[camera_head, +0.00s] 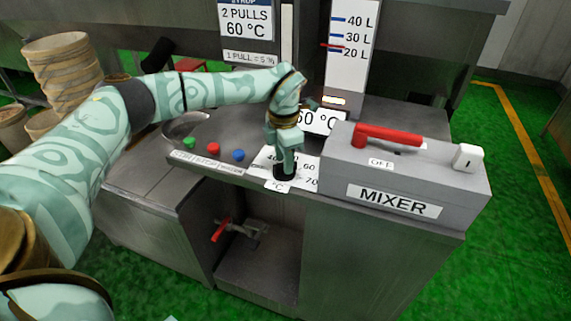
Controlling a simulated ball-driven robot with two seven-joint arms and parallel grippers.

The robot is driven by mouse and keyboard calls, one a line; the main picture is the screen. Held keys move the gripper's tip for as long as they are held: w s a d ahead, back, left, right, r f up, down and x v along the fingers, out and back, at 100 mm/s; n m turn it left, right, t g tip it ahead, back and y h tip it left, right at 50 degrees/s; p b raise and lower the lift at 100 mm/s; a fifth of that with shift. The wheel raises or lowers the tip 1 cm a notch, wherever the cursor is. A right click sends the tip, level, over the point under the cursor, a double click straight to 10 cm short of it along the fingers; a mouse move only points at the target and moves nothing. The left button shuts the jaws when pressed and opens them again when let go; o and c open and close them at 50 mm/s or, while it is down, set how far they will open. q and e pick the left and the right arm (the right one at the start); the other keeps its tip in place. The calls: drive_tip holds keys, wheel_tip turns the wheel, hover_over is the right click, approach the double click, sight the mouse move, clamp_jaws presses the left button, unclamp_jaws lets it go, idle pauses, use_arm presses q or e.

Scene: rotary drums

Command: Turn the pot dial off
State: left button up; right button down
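The pot dial (285,173) is a dark knob on a white plate (302,180) marked °C, 60 and 70, at the front edge of the steel counter. My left gripper (285,160) points down right over the dial, with its fingers at or touching the knob. The gripper hides most of the knob and part of the plate, so the dial's pointer setting cannot be read. I cannot tell whether the fingers are closed on the knob. My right gripper is not in view.
Right of the dial stands the grey MIXER box (405,185) with a red lever (388,135) and a white switch (467,158). Green, red and blue buttons (212,148) lie left. A red-handled valve (220,230) is below. A level gauge (350,50) stands behind.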

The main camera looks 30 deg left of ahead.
use_arm(q)
drive_tip(key=shift+f, duration=0.6)
clamp_jaws()
